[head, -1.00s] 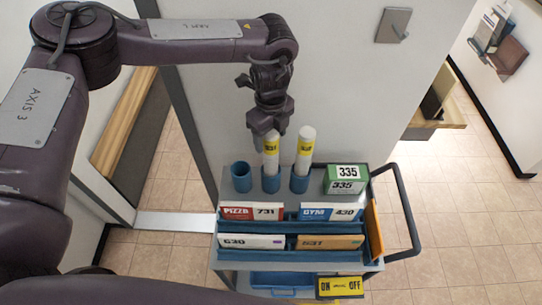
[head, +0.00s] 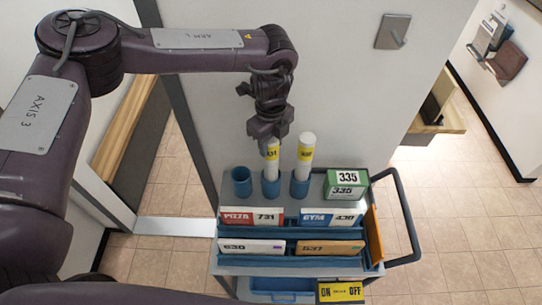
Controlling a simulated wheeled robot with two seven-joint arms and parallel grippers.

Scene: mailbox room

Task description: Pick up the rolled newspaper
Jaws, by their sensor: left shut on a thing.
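Two white rolled newspapers with yellow labels stand upright in blue cup holders on a cart. My left gripper (head: 270,133) points down and is shut on the top of the left rolled newspaper (head: 272,160), whose lower end is still in the middle cup (head: 271,188). The right rolled newspaper (head: 305,155) stands free beside it in the right cup (head: 300,186). The left cup (head: 241,182) is empty. The fingertips are partly hidden by the gripper's body. My right gripper is not in view.
The grey cart (head: 220,262) also holds a green 335 box (head: 346,183) and several mail pieces in blue slots. Its handle (head: 405,215) juts out right. A white wall stands close behind the cart. Tiled floor (head: 460,235) is open at right.

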